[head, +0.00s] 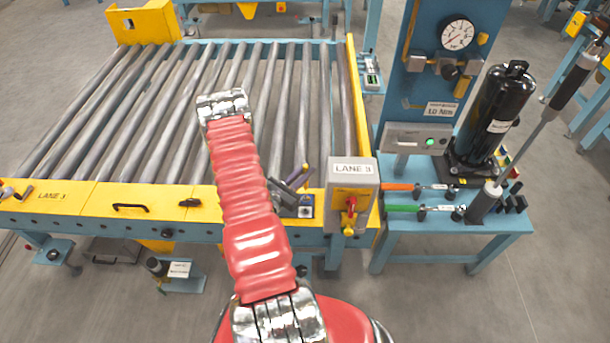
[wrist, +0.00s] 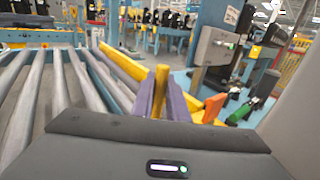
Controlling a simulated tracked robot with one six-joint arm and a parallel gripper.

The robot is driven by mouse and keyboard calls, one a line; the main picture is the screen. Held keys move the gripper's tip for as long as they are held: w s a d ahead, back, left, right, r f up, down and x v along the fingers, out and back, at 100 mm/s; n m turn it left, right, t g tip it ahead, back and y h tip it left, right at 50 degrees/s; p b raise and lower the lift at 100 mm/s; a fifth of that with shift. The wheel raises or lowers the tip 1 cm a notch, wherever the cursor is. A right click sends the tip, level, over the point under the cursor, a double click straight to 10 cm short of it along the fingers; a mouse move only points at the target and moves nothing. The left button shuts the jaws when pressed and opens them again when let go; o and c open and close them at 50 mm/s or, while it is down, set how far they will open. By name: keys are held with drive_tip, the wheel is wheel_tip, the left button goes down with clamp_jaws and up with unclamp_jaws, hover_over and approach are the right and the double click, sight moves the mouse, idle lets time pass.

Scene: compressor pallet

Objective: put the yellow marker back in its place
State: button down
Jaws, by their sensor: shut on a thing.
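My gripper (head: 300,178) is over the front right corner of the roller conveyor, beside the grey LANE 3 box (head: 351,180). Its purple fingers (wrist: 163,98) are shut on the yellow marker (wrist: 159,88), which stands upright between them in the wrist view. In the head view only a small yellow tip of the marker (head: 305,167) shows above the fingers.
The LANE 3 box, with a red and yellow valve (head: 350,205), stands close on the right. A blue bench (head: 400,230) carries orange- and green-handled tools and a black cylinder (head: 492,115). The conveyor rollers (head: 190,100) on the left are bare.

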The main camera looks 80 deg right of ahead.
drive_tip(key=shift+r, duration=0.5)
